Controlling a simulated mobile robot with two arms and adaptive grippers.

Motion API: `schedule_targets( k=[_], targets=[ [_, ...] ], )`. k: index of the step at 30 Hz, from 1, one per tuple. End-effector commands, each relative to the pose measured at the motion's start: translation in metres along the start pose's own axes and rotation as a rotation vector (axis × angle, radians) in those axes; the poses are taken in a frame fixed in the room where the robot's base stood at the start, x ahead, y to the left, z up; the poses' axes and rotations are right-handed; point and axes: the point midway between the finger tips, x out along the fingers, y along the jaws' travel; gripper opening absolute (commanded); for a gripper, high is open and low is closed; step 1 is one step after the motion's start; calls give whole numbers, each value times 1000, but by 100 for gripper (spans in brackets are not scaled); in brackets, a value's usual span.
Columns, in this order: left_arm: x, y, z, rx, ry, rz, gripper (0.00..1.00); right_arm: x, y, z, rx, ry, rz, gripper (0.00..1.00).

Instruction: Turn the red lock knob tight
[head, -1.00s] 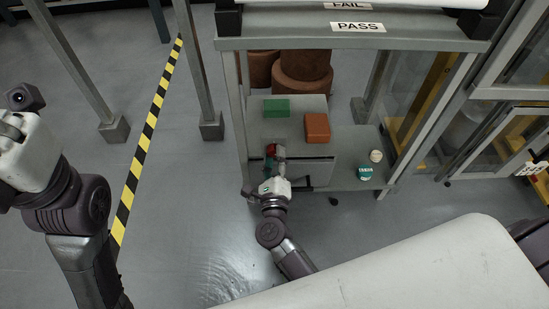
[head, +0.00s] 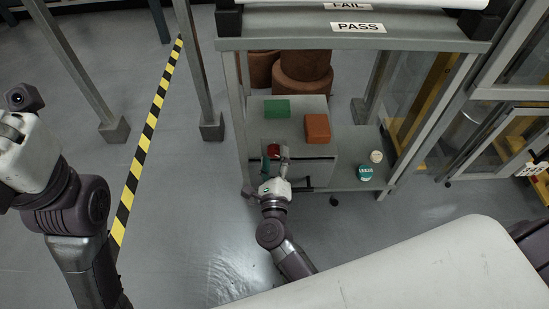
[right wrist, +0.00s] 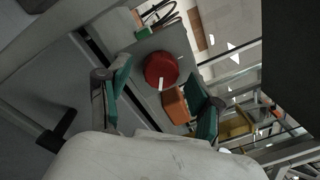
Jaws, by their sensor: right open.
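The red lock knob (head: 272,150) sits on the grey cabinet under the PASS shelf. In the right wrist view the knob (right wrist: 161,68) is a round red disc with a short white mark at its lower edge. My right gripper (head: 275,160) is open at the near side of the knob. In the right wrist view its two green-padded fingers (right wrist: 160,82) stand wide apart, with the knob between and beyond them in the picture. I cannot tell whether a finger touches it. My left arm shows at the left edge of the head view, but its fingers are out of frame.
A green block (head: 277,108) and an orange-brown block (head: 317,127) lie on the grey surfaces beyond the knob. A teal-labelled jar (head: 365,173) and a cream-topped item (head: 376,156) stand at the right. A dark handle (right wrist: 57,132) juts out near the gripper.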

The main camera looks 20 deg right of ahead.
Motion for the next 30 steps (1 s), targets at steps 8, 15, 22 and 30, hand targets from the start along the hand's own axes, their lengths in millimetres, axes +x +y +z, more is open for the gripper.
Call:
schedule_targets(
  k=[8,15,22,30],
  targets=[
    [0,0,0,-1,1,0,0,-38,1,-2,-2,2,4,65],
    [0,0,0,-1,1,0,0,-89,1,-1,-1,2,4,65],
    [0,0,0,-1,1,0,0,-116,1,0,0,1,2,65],
    [0,0,0,-1,1,0,0,-120,0,0,0,0,0,65]
  ],
)
